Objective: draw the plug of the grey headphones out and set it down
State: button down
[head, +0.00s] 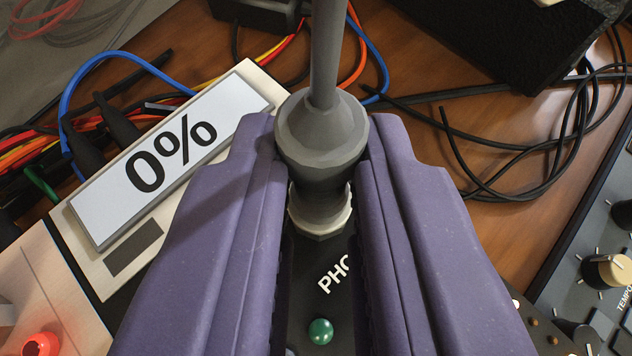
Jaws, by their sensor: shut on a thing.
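The grey plug (320,135) stands upright in the middle of the head view, with its thick grey cable (325,50) running up out of the picture. My gripper (321,165) has its two purple fingers shut on the plug, one on each side. The plug's lower end meets a pale ring-shaped socket (320,222) on a dark panel. I cannot tell how deep the plug sits in it. White letters reading "PHO" show on the panel below, partly hidden by my right finger. The headphones themselves are not in view.
A pale device with a display (170,150) reading "0%" lies to the left. Blue, red, yellow and black cables (85,110) crowd behind it. Black cables (530,145) lie on the brown wooden table (430,135) at right. A knobbed panel (590,270) stands at lower right. A green button (320,331) is below the socket.

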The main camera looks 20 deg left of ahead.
jog(key=shift+r, duration=0.1)
jog(key=shift+r+p, duration=1.15)
jog(key=shift+r, duration=0.85)
